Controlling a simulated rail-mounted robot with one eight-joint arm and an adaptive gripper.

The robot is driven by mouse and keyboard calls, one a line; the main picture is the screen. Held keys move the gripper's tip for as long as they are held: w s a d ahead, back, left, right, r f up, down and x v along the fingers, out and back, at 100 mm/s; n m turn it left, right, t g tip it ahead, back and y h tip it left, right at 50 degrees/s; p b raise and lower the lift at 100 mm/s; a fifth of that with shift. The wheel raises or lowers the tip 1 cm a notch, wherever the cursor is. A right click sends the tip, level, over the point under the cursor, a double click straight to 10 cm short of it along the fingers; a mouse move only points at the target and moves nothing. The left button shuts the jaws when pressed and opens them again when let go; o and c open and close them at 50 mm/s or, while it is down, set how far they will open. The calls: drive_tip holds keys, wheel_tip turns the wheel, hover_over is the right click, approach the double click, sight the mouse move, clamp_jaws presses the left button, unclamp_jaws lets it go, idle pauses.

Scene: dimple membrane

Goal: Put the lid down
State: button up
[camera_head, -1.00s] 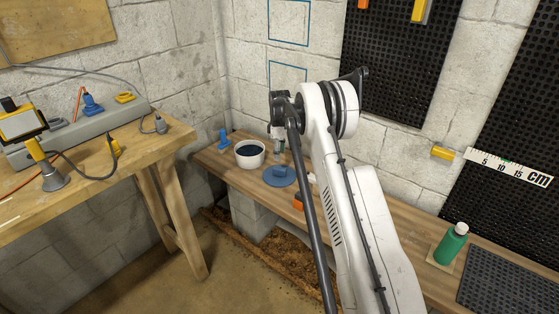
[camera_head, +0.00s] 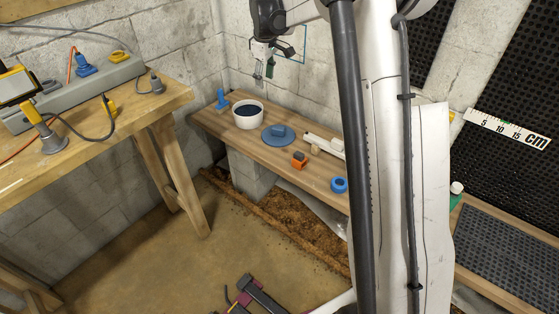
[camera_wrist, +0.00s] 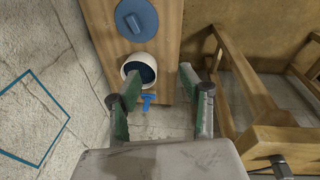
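The lid (camera_head: 271,141) is a round blue disc with a raised block handle. It lies flat on the wooden bench beside a white pot (camera_head: 248,121) with a dark blue inside, apart from it. The lid (camera_wrist: 137,7) also shows at the top of the wrist view, with the pot (camera_wrist: 124,72) just below it. My gripper (camera_head: 264,70) is above the bench near the wall corner, clear of the lid and pot. In the wrist view its two green-sided fingers (camera_wrist: 158,72) are spread apart with nothing between them.
A blue tool (camera_head: 221,99) stands left of the pot. An orange block (camera_head: 300,160), a blue ring (camera_head: 339,185) and a white object (camera_head: 325,146) lie right of the lid. A workbench (camera_head: 150,105) with devices stands at left. Block walls are close behind.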

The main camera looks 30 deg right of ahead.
drive_tip(key=s+a+r+m+t, duration=0.1)
drive_tip(key=s+a+r+m, duration=0.1)
drive_tip(key=s+a+r, duration=0.6)
drive_tip(key=s+a+r+m+t, duration=0.1)
drive_tip(key=s+a+r+t, duration=0.15)
drive_tip(key=s, duration=1.05)
drive_tip(key=s+a+f+m+t, duration=0.1)
drive_tip(key=s+a+f, duration=0.1)
drive_tip(key=s, duration=0.8)
drive_tip(key=s+a+f+m, duration=0.2)
drive_tip(key=s+a+f, duration=0.1)
drive_tip(key=s, duration=0.7)
drive_tip(key=shift+s+a+f+m+t, duration=0.15)
drive_tip(key=shift+s+f+m+t, duration=0.1)
drive_tip(key=shift+m+t, duration=0.1)
drive_tip(key=shift+r, duration=0.2)
wheel_tip(320, 180, up, 8)
drive_tip(key=p, duration=0.8)
drive_tip(key=shift+r+p, duration=0.2)
drive_tip(key=shift+p, duration=0.15)
